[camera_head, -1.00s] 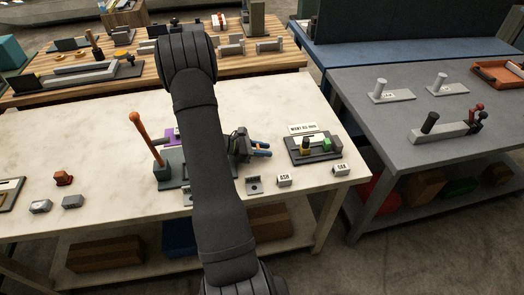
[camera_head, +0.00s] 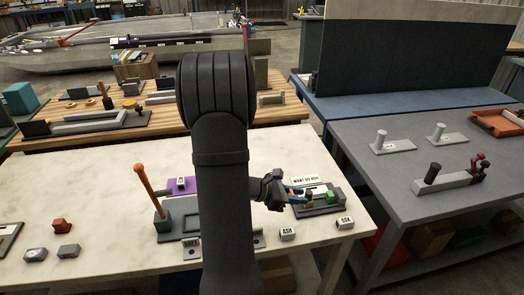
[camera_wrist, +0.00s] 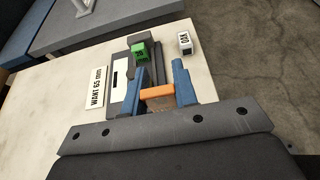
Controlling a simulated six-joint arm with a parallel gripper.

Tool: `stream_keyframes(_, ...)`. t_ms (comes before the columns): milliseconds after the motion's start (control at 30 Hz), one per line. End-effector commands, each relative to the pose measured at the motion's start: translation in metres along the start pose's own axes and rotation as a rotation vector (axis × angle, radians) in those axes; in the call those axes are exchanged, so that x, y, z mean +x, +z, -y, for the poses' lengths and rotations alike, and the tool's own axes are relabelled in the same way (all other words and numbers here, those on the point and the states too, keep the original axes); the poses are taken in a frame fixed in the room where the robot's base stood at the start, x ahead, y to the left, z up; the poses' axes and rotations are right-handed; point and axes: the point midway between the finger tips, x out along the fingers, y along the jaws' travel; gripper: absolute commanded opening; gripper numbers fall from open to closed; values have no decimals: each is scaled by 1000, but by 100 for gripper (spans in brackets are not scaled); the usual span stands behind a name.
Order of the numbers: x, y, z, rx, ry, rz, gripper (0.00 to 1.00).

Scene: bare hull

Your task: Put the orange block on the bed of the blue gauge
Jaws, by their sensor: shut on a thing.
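My gripper (camera_wrist: 161,70) has blue fingers shut on the orange block (camera_wrist: 157,94). The block lies crosswise between the fingers in the wrist view. In the head view my gripper (camera_head: 298,192) is over the left part of a dark gauge (camera_head: 318,210), and the held block cannot be made out clearly. The gauge also shows in the wrist view (camera_wrist: 118,107), beyond and beside the fingers. It carries a green block (camera_wrist: 140,52). A "WANT 65 mm" sign (camera_wrist: 96,88) lies along it. The fingers hide part of the gauge. I cannot tell whether the orange block touches it.
A small white labelled block (camera_wrist: 185,43) sits beside the gauge. Another labelled block (camera_head: 288,234) lies near the table front. A fixture with an upright orange lever (camera_head: 144,181) and a purple plate (camera_head: 181,186) stand left of my arm. The table's left middle is clear.

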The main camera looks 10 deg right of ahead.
Motion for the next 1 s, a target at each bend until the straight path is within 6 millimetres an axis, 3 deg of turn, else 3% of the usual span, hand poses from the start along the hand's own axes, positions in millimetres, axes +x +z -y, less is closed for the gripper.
stream_keyframes(133, -3, 2, -6, -15, 36, 1, 5)
stream_keyframes(267, -20, 3, -34, -70, 173, 1, 5)
stream_keyframes(367, -46, 0, -67, -142, 347, 1, 5)
stream_keyframes(500, -95, -10, -108, -254, 614, 1, 5)
stream_keyframes(600, -131, -20, -127, -325, 780, 0, 5)
stream_keyframes(800, -188, -40, -144, -427, 1026, -1, 5)
stream_keyframes(1000, -217, -52, -148, -477, 1147, 0, 5)
